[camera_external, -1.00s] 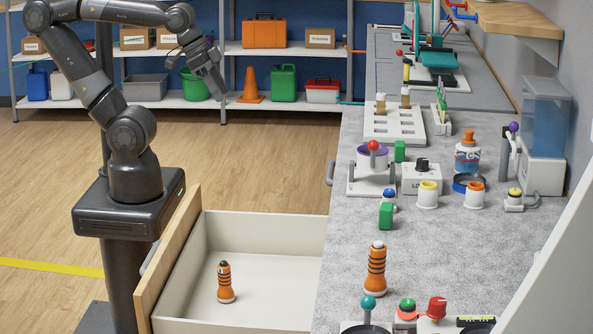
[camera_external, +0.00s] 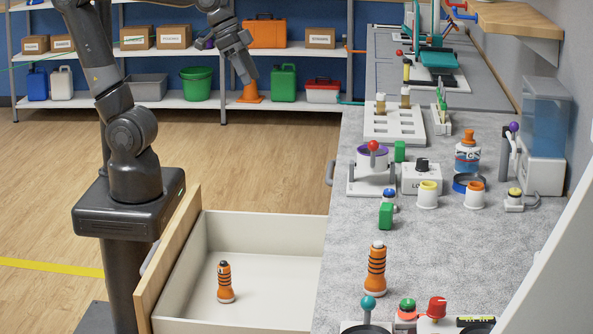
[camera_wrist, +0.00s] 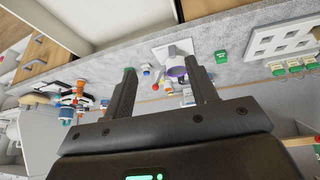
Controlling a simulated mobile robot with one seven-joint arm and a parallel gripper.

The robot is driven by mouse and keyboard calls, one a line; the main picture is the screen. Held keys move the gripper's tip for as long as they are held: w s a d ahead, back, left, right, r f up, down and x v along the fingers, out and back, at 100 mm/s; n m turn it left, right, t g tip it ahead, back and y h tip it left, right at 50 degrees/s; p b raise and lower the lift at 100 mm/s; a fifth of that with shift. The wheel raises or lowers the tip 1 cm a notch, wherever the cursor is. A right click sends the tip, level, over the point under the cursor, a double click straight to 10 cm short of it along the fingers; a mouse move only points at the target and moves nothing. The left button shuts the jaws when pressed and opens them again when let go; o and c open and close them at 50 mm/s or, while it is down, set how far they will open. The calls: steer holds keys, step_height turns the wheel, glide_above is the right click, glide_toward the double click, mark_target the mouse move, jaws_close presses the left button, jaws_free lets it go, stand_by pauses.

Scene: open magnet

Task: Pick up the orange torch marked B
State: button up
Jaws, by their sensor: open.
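One orange torch with black bands (camera_external: 225,282) stands upright in the open drawer (camera_external: 268,240). Another similar orange torch (camera_external: 376,268) stands upright on the grey countertop (camera_external: 340,250), right of the drawer. No letter can be read on either, so I cannot tell which is marked B. My gripper (camera_external: 246,74) is high at the upper left, far behind and above both torches. In the wrist view my gripper (camera_wrist: 160,70) is open, with nothing between its fingers. Small orange and dark items at the left there are too blurred to identify.
The drawer's wooden front (camera_external: 165,262) rises beside my base. The drawer floor around its torch is clear.

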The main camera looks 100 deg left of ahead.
steer(key=w+d+r+m+h, duration=0.1)
steer(key=w+d+r, duration=0.1)
steer(key=w+d, duration=0.35)
steer(key=w+d+r+m, duration=0.1)
steer(key=w+d+r, duration=0.15)
steer(key=w, duration=0.65)
steer(key=m+g+h, duration=0.1)
steer(key=m+g, duration=0.1)
steer(key=m, duration=0.4)
glide_above(381, 284)
steer(key=s+a, duration=0.2)
steer(key=a, duration=0.1)
step_height(381, 284, down, 21)
steer(key=shift+x, duration=2.6)
steer(key=shift+s+d, duration=0.15)
steer(key=shift+d, duration=0.05)
